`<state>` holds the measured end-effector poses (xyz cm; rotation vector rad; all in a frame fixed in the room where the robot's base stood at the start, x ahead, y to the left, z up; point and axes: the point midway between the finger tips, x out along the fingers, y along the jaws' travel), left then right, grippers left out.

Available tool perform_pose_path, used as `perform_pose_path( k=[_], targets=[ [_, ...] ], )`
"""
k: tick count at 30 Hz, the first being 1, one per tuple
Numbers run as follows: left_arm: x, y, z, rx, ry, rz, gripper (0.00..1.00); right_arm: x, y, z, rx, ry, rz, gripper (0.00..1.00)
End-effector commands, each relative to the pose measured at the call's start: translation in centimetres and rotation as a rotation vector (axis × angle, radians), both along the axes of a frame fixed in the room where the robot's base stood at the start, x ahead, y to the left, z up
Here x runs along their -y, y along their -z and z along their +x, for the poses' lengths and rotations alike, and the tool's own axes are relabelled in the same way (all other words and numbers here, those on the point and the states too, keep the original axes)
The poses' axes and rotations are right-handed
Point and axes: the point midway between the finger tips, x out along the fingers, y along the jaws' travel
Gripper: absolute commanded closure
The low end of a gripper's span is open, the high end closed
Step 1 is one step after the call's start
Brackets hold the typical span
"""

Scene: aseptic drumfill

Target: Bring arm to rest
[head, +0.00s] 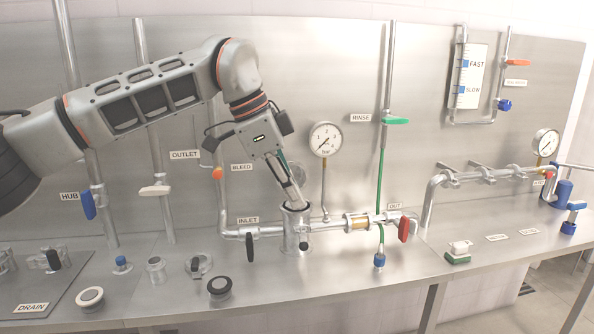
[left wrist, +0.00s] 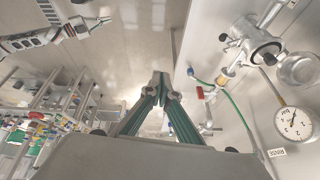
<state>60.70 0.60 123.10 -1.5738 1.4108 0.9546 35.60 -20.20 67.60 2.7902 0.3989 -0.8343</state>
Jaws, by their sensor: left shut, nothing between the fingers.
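My left arm reaches in from the left in the head view, with the left gripper (head: 293,190) pointing down and to the right. Its fingers are shut and empty. In the left wrist view the fingertips (left wrist: 160,82) meet with nothing between them. In the head view the gripper overlaps the top of the steel filter housing (head: 295,232). In the left wrist view that housing (left wrist: 262,50) stands off to the right, apart from the fingers.
A gauge (head: 326,139), a green rinse valve (head: 396,121) with hose, and a red-handled outlet valve (head: 404,229) stand near the gripper. Several caps and fittings, including a black-ringed one (head: 220,287), stand on the bench at the left. The front middle bench is clear.

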Motion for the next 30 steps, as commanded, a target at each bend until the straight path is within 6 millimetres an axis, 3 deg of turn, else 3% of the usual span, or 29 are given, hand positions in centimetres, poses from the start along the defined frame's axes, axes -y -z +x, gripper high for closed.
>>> perform_pose_path(
  k=[1,9,13,18,24,30],
  targets=[
    [1.1,1.6,-0.6,-0.019,0.053,-0.032,1.0,0.0,0.0,0.1,0.001,-0.001,0.0,1.0],
    [8.6,7.5,-5.5,-0.069,0.381,-0.343,1.0,0.1,-0.6,1.0,0.019,0.0,0.001,1.0],
    [12.3,9.1,-8.5,-0.062,0.51,-0.582,1.0,0.0,-0.4,0.5,0.011,0.0,0.0,1.0],
    [15.4,9.4,-11.3,-0.007,0.571,-0.907,1.0,0.0,-0.4,0.5,0.01,0.0,0.0,1.0],
    [16.3,8.9,-11.9,0.116,0.481,-1.25,1.0,0.0,-0.3,0.5,0.009,0.001,0.0,1.0],
    [14.3,9.7,-9.9,0.279,0.239,-1.487,1.0,0.0,-0.3,0.4,0.008,0.0,0.001,1.0]
  ],
)
